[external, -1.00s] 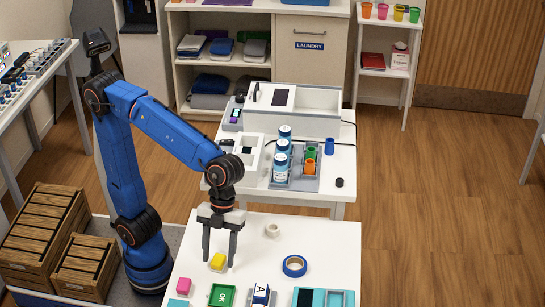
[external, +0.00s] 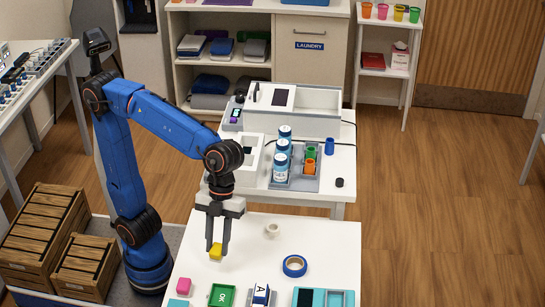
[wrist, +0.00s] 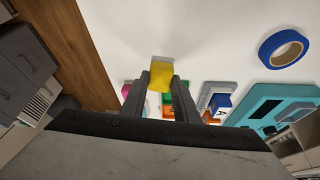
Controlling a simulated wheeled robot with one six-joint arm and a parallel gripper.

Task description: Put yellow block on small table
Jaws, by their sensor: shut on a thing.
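The yellow block (external: 216,251) is between the fingers of my gripper (external: 218,250), which is shut on it. In the wrist view the yellow block (wrist: 161,76) shows between the two dark fingertips (wrist: 161,84). The block is at or slightly above the white table (external: 225,270) in the foreground; I cannot tell if it touches. Another white table (external: 325,188) stands behind, with bottles and a tray on it. Which of them is the small table I cannot tell.
Bottles (external: 281,160) stand on the rear table. Wooden crates (external: 42,230) sit at left.

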